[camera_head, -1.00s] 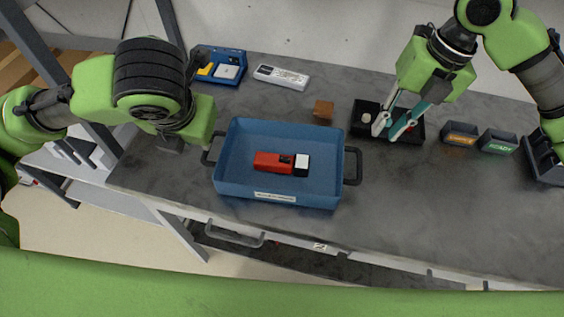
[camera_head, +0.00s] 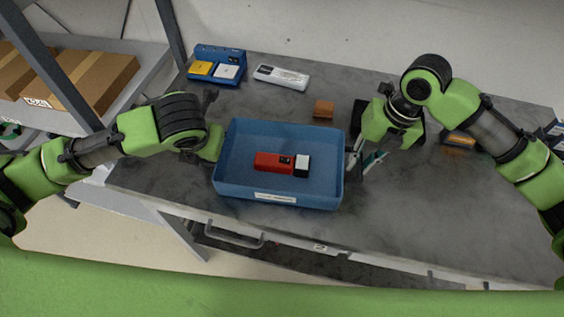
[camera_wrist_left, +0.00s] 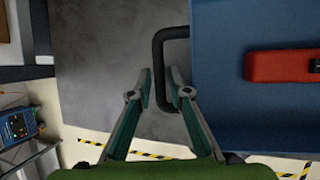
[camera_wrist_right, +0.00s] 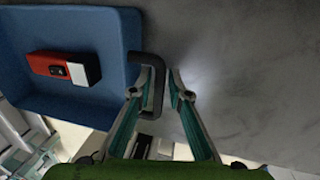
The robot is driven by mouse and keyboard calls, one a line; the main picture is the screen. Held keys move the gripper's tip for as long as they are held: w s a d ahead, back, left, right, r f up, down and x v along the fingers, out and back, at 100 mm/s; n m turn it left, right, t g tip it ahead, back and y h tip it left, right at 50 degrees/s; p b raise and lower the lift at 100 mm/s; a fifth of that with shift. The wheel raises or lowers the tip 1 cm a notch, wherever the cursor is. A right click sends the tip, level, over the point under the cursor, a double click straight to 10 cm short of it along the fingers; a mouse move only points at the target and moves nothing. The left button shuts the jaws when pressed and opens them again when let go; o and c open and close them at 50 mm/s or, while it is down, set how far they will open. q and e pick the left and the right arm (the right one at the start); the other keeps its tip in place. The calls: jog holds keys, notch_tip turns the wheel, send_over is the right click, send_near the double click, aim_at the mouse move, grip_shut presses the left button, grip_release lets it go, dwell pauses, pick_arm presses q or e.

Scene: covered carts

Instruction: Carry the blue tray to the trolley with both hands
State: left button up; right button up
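The blue tray (camera_head: 318,192) sits on the grey table, holding a red block (camera_head: 267,161) with a white-and-black end. My left gripper (camera_wrist_left: 161,82) is open at the tray's left black handle (camera_wrist_left: 159,65). The handle's bar lies between the fingers, with a gap. In the head view my arm hides those fingertips. My right gripper (camera_head: 366,160) is open at the right side of the tray. In the right wrist view its fingers (camera_wrist_right: 161,72) stand on both sides of the right handle (camera_wrist_right: 157,95). I cannot clearly identify the trolley.
A brown block (camera_head: 324,109), a white device (camera_head: 281,76) and a blue holder (camera_head: 217,62) stand behind the tray. A black bin is partly hidden behind my right gripper. Shelving with cardboard boxes (camera_head: 95,82) stands at the left. The table's right front is clear.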

pick_arm(q)
jog(key=shift+f, duration=0.15)
pick_arm(e)
jog(key=shift+f, duration=0.15)
pick_arm(q)
grip_shut()
pick_arm(e)
grip_shut()
pick_arm(q)
jog(key=shift+w, duration=0.1)
